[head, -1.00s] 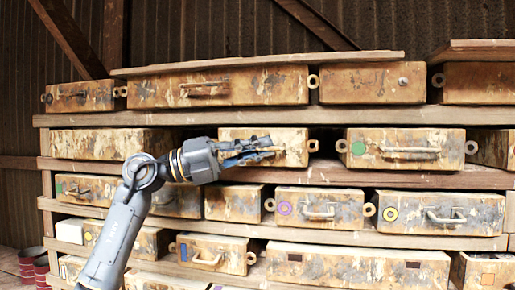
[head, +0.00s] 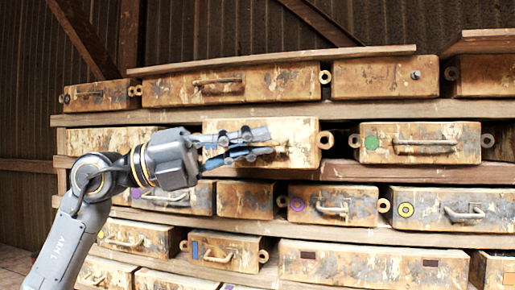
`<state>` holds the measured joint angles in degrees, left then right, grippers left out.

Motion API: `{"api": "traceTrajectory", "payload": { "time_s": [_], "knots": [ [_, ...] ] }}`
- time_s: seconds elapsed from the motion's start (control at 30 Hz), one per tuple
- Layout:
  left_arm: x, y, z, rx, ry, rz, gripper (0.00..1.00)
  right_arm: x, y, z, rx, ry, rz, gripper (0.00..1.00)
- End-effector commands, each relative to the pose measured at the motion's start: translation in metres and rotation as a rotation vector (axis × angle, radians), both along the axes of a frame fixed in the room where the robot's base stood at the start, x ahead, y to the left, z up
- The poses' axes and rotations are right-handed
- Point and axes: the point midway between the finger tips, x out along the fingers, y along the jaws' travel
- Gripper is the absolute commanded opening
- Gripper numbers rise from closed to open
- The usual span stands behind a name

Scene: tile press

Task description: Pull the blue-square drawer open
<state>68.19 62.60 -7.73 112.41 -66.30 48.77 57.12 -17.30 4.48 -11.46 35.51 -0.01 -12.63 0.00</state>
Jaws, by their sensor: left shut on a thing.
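My left gripper (head: 262,143) is shut on the handle of a worn, rusty-tan drawer (head: 300,133) in the second row from the top. The drawer stands out from the shelf, its front nearer than its neighbours'. The fingers cover most of the handle and the left part of the front, so I see no mark on it. A lower drawer (head: 228,253) bears a small blue upright mark (head: 195,249) left of its handle. My right gripper is not in view.
A drawer with a green circle (head: 420,144) is right of the held one. Below are drawers with a purple ring (head: 297,204) and a yellow ring (head: 405,210). Wooden shelf boards (head: 365,172) run between rows. Round side lugs (head: 325,140) stick out beside some drawers.

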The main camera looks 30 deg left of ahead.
Motion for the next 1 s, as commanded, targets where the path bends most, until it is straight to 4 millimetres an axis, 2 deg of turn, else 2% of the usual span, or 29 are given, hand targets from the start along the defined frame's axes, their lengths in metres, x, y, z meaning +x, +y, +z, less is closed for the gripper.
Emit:
{"api": "traceTrajectory", "payload": {
  "time_s": [0.23, 0.27, 0.3, 0.73, 1.0],
  "knots": [
    [0.001, 0.000, -0.002, 0.004, 0.004, 0.001, 0.00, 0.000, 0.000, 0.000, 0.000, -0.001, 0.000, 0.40],
    [0.001, 0.000, -0.002, 0.004, 0.004, 0.001, 0.14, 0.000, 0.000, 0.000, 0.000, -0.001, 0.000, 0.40],
    [0.002, 0.000, -0.002, 0.003, 0.004, 0.002, 0.18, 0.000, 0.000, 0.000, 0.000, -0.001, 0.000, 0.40],
    [0.000, 0.004, -0.001, -0.001, 0.002, 0.003, 0.18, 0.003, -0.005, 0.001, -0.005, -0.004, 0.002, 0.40],
    [-0.017, 0.031, -0.009, 0.000, 0.007, 0.006, 0.18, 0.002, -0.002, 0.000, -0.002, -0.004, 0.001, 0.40]
  ]
}}
